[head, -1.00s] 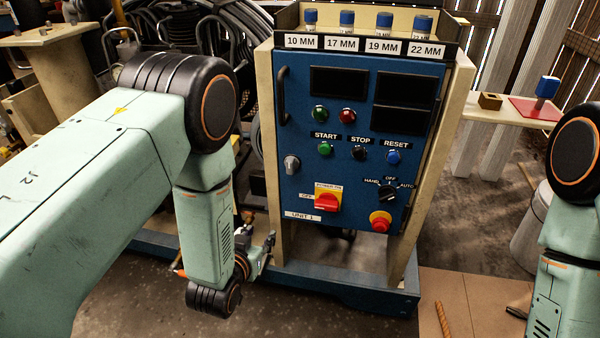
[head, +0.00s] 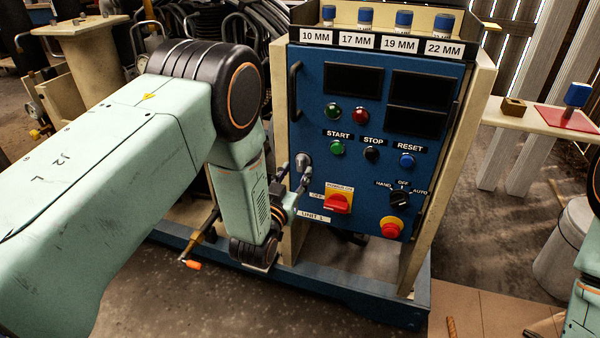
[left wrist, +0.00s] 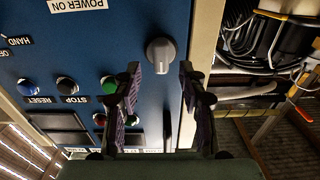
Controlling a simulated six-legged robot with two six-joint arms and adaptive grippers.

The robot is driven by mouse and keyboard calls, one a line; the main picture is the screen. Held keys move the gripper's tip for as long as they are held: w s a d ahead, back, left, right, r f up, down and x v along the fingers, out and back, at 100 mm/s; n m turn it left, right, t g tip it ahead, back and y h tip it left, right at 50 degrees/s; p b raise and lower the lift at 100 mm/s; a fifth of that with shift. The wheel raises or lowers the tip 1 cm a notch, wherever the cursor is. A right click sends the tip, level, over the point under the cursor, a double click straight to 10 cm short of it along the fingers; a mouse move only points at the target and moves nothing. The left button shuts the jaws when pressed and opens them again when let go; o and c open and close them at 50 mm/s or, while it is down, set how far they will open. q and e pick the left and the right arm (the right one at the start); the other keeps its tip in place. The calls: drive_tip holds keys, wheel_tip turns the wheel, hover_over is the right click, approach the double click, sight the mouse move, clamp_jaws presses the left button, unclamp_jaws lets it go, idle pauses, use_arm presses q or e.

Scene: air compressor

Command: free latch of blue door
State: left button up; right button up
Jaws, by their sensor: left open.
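The blue door (head: 375,150) of the control cabinet is closed, with a black bar handle at its upper left. Its latch, a grey knob (head: 303,161), sits on the door's left side, above the red and yellow power switch (head: 338,200). The latch knob also shows in the left wrist view (left wrist: 160,54). My left gripper (head: 302,184) is open close to the latch. In the left wrist view its fingers (left wrist: 160,70) point at the knob from either side; I cannot tell whether they touch it. My right gripper is out of view.
The cabinet's beige frame (head: 460,150) borders the door. Several blue-capped sockets (head: 403,20) stand on top. Hoses and cables (left wrist: 270,40) lie beside the frame. A tool with an orange tip (head: 191,264) shows below my left arm. A shelf (head: 500,118) is at the right.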

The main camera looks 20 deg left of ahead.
sight(302, 163)
use_arm(q)
drive_tip(key=shift+w+a+f, duration=0.1)
drive_tip(key=shift+w+a, duration=0.05)
drive_tip(key=shift+w, duration=1.15)
drive_tip(key=shift+c, duration=0.6)
clamp_jaws()
